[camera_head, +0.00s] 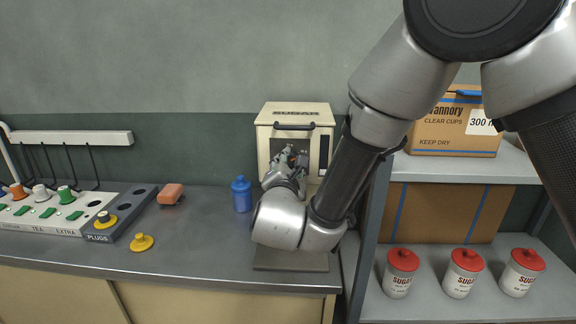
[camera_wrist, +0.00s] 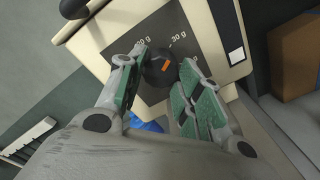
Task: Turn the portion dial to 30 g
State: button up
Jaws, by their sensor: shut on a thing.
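The cream sugar dispenser (camera_head: 292,111) stands at the back of the counter, with a dark front panel. In the wrist view the black round portion dial (camera_wrist: 157,76) sits on that dark panel (camera_wrist: 120,36). Its orange pointer mark (camera_wrist: 167,65) points up and to the right. A "30 g" label (camera_wrist: 178,41) is above it on the right, and another label ending in "0 g" (camera_wrist: 143,42), partly hidden, is above it on the left. My gripper (camera_wrist: 163,62) is shut on the dial, one finger on each side. In the head view my gripper (camera_head: 290,158) hides the dial.
A blue bottle (camera_head: 241,194) stands on the counter left of the dispenser, and a grey plate (camera_head: 290,262) lies in front. An orange sponge (camera_head: 171,193) and plug rack (camera_head: 125,215) are farther left. Shelves with red-lidded sugar jars (camera_head: 463,273) are at right.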

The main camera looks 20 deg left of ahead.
jog(key=o, duration=1)
jog(key=shift+o, duration=0.2)
jog(key=shift+s, duration=0.1)
jog(key=v, duration=1.1)
jog(key=shift+s+d, duration=0.15)
jog(key=shift+s, duration=0.2)
